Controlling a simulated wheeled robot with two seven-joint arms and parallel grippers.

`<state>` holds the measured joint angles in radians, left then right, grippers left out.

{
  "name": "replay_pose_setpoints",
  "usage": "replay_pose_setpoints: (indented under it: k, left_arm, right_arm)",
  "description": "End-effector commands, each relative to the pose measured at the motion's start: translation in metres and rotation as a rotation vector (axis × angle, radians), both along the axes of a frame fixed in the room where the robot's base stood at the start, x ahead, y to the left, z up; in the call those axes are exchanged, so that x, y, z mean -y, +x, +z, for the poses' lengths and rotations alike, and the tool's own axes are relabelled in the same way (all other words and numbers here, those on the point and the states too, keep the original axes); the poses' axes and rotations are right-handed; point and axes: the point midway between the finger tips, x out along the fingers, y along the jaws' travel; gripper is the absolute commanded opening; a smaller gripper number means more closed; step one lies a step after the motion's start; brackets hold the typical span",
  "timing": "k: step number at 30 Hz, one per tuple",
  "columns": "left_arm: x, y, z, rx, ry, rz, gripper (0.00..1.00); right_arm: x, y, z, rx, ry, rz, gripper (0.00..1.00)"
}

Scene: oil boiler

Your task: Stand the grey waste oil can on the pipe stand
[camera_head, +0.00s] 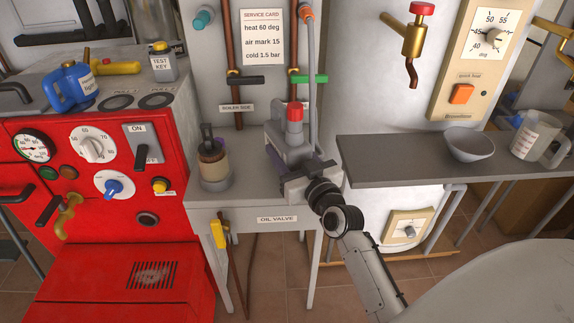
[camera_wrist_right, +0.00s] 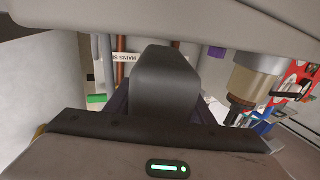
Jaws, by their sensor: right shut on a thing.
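The grey waste oil can (camera_head: 293,148) with a red cap is at the right part of the grey pipe stand (camera_head: 245,200), the small table marked OIL VALVE. My right gripper (camera_head: 296,168) is shut on the can from the front right. The can looks upright, but the gripper hides its lower part, so I cannot tell whether its base touches the stand. In the right wrist view a grey part of the can (camera_wrist_right: 165,82) fills the middle between the jaws. My left gripper is not in view.
A brown and grey filter cup (camera_head: 214,165) stands on the left of the stand. Pipes with a green lever (camera_head: 309,79) and a black lever rise behind. The red boiler (camera_head: 100,210) is at left. A grey shelf (camera_head: 400,170) with a bowl (camera_head: 470,145) is at right.

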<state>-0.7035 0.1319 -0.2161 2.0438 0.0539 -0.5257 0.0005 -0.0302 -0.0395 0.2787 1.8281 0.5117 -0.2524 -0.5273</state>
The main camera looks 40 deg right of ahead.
Motion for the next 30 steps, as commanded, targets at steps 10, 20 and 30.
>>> replay_pose_setpoints:
  k: [10, 20, 30]
  left_arm:
    - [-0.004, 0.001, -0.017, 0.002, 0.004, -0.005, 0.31]
    - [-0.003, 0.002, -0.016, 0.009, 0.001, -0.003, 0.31]
    - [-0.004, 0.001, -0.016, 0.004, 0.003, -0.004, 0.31]
  right_arm:
    - [0.000, 0.000, -0.019, 0.003, 0.000, 0.000, 0.20]
    - [0.000, 0.000, -0.024, 0.000, -0.001, 0.000, 0.67]
    - [0.000, 0.000, -0.019, 0.001, 0.000, 0.000, 0.67]
